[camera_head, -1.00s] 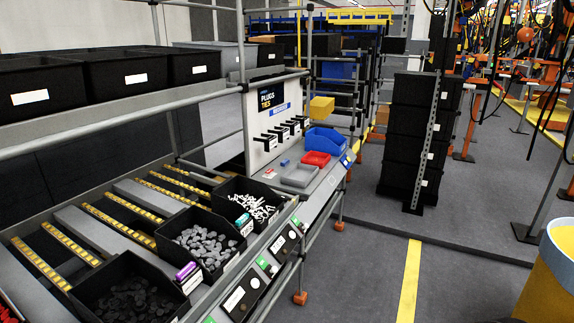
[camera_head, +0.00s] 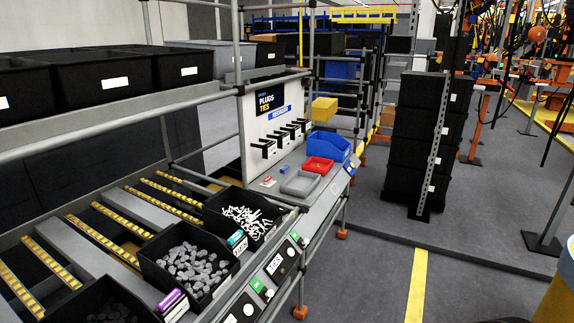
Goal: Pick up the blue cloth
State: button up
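I cannot make out a blue cloth for certain. A small blue item (camera_head: 285,169) lies on the sloped grey shelf beside the shallow grey tray, too small to identify. My gripper is not in view.
A rack with black bins of white parts (camera_head: 243,216) and grey parts (camera_head: 190,268) fills the left. A blue bin (camera_head: 328,146), red tray (camera_head: 318,166) and grey tray (camera_head: 300,184) sit beyond. Black stacked crates (camera_head: 407,152) stand right. A yellow container (camera_head: 552,303) is at lower right. Grey floor lies clear between.

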aim_at(286, 167)
jog(key=i+l, duration=0.2)
jog(key=i, duration=0.35)
jog(key=i+l, duration=0.2)
jog(key=i, duration=0.35)
jog(key=i+l, duration=0.2)
jog(key=i, duration=0.35)
jog(key=i+l, duration=0.2)
jog(key=i, duration=0.35)
jog(key=i+l, duration=0.2)
jog(key=i, duration=0.35)
jog(key=i+l, duration=0.2)
jog(key=i, duration=0.35)
